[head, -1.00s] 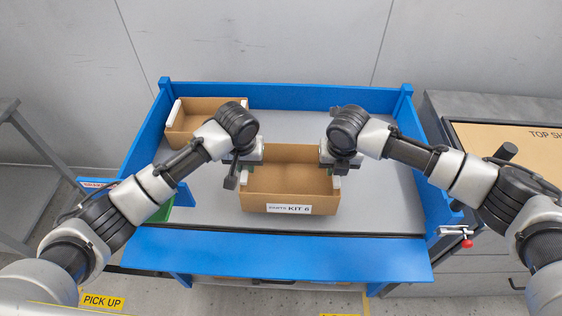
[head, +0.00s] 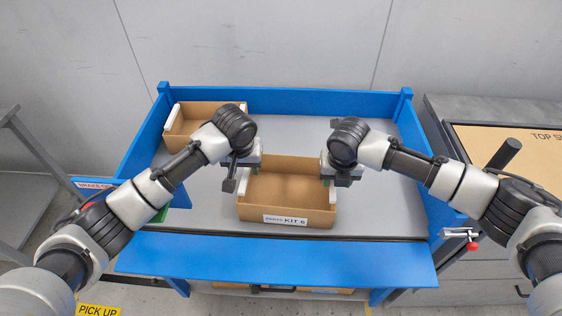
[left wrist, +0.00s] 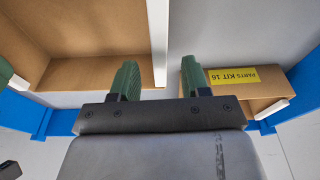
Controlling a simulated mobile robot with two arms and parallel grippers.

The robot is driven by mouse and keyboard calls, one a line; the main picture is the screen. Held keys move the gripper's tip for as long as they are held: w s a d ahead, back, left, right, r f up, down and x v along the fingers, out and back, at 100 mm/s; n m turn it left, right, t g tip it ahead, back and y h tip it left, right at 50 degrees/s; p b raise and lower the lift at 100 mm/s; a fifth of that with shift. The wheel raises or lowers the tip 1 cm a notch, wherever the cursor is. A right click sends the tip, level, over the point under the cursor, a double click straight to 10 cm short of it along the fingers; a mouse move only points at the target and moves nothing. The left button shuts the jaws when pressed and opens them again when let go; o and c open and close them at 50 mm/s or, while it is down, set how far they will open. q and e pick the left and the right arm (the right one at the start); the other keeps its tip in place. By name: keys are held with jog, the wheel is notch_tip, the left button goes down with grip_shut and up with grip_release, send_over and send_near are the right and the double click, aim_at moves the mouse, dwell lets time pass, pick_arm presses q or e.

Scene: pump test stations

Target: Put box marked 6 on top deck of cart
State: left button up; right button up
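The open cardboard box labelled KIT 6 (head: 287,222) sits on the grey top deck (head: 385,205) of the blue-framed cart, near its front edge. White strips line its side walls. My left gripper (head: 247,170) is at the box's left wall. In the left wrist view, its green fingers (left wrist: 158,80) stand apart on either side of the white-edged wall (left wrist: 158,35), with gaps beside it. My right gripper (head: 332,178) is at the right wall; its fingers are mostly hidden, so their opening is unclear.
A second cardboard box (head: 190,125) stands at the deck's back left; its yellow label (left wrist: 233,76) reads PARTS KIT 16. Blue rails (head: 290,98) edge the deck. A grey bench (head: 480,110) stands right of the cart. The deck's right side is clear.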

aim_at(247, 178)
pick_arm(q)
jog(key=f, duration=0.1)
jog(key=s+f, duration=0.1)
jog(key=shift+s+d+f+g, duration=0.25)
jog(key=shift+s+f+g, duration=0.05)
jog(key=shift+f, duration=0.1)
pick_arm(e)
jog(key=shift+a+f, duration=0.15)
jog(key=shift+f, duration=0.05)
pick_arm(q)
jog(key=shift+r, duration=0.25)
pick_arm(e)
jog(key=shift+w, duration=0.1)
pick_arm(q)
notch_tip(247, 178, up, 9)
jog(key=shift+a+r, duration=0.1)
pick_arm(e)
jog(key=shift+w, duration=0.3)
jog(key=shift+a+r, duration=0.1)
jog(key=shift+r, duration=0.1)
pick_arm(q)
jog(key=shift+a+r, duration=0.15)
jog(key=shift+r, duration=0.3)
pick_arm(e)
notch_tip(247, 178, up, 12)
jog(key=s, duration=0.1)
jog(key=shift+s+f, duration=0.25)
jog(key=shift+s, duration=0.15)
